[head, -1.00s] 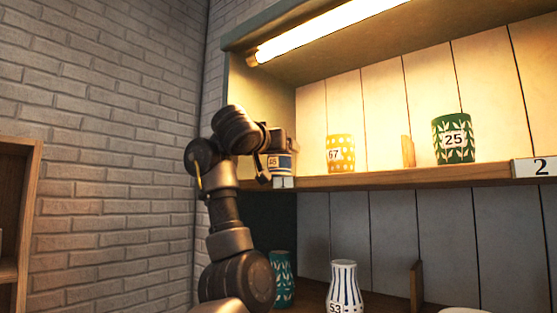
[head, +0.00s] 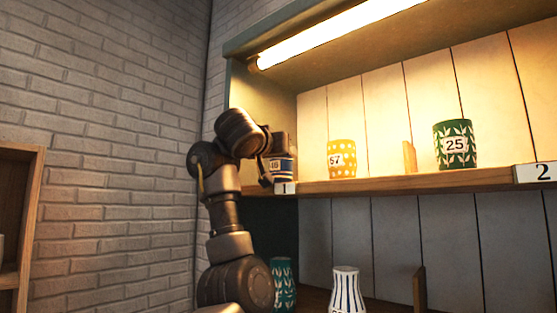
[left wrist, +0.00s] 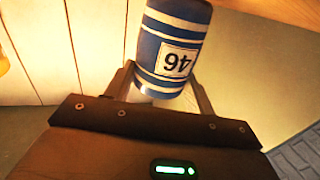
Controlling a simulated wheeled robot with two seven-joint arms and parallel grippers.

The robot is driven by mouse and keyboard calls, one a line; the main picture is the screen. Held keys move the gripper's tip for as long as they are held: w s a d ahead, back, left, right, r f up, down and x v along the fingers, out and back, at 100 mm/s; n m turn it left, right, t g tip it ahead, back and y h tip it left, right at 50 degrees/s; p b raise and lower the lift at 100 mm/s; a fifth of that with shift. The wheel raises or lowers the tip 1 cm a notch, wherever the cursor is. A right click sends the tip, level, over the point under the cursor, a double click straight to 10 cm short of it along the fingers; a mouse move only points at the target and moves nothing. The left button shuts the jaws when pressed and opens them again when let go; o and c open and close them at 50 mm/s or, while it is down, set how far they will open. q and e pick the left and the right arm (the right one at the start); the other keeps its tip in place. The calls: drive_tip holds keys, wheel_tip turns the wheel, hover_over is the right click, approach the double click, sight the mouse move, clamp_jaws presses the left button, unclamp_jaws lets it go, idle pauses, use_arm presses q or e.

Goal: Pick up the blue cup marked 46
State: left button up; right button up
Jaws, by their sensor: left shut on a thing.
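The blue cup marked 46 (left wrist: 170,50) has white stripes and a white label. In the left wrist view it sits between the two fingers of my left gripper (left wrist: 160,85), which is shut on it. In the head view the cup (head: 283,171) is partly hidden by my left arm. It is at the left end of the upper shelf, just above the tag "1". I cannot tell whether its base touches the shelf. My right gripper is not in view.
On the upper shelf (head: 400,184) stand a yellow dotted cup (head: 342,160) and a green cup marked 25 (head: 455,145), with a small wooden divider (head: 409,157) between them. Below are a teal cup (head: 284,283) and a striped vase (head: 346,290). A brick wall is at left.

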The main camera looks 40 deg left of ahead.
use_arm(q)
drive_tip(key=shift+r, duration=0.45)
drive_tip(key=s+d+r+b, duration=0.4)
drive_tip(key=s+d+r, duration=0.4)
drive_tip(key=s+r, duration=0.3)
drive_tip(key=shift+s+d+r, duration=0.15)
drive_tip(key=shift+d+r, duration=0.1)
drive_tip(key=shift+d, duration=0.1)
